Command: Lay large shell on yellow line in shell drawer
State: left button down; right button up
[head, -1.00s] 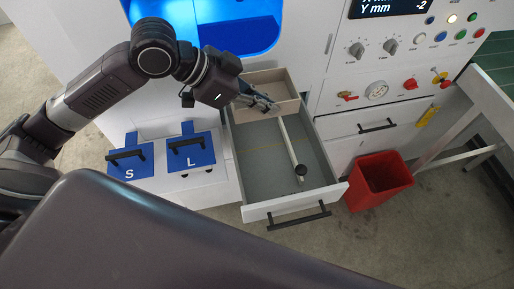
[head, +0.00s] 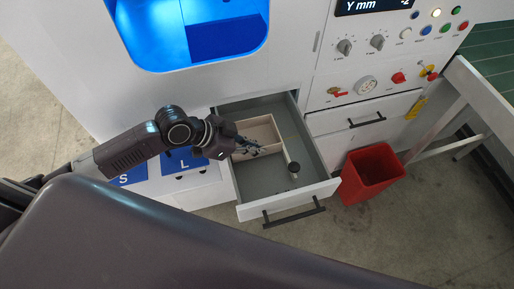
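The open shell drawer (head: 327,188) has a grey floor. The large shell (head: 262,130), an open beige box, lies in it towards the left, with bare grey floor behind it. My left gripper (head: 257,150) reaches in from the left, its fingers at the shell's front wall. I cannot tell whether they are shut on that wall. My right gripper is not in view.
Blue panels marked S (head: 126,178) and L (head: 185,163) stand left of the drawer, partly behind my arm. A red bin (head: 368,175) stands on the floor to the right. A closed drawer (head: 362,128) and control panel are above it. The drawer's front floor is clear.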

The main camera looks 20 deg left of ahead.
pick_arm(q)
jog(key=shift+f, duration=0.35)
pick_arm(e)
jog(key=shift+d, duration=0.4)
pick_arm(q)
jog(key=shift+f, duration=0.15)
jog(key=shift+f, duration=0.35)
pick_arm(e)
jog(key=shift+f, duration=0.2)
pick_arm(q)
jog(key=shift+f+b, duration=0.15)
jog(key=shift+b, duration=0.15)
jog(key=c, duration=2.2)
grip_release()
jog(key=shift+o, duration=0.2)
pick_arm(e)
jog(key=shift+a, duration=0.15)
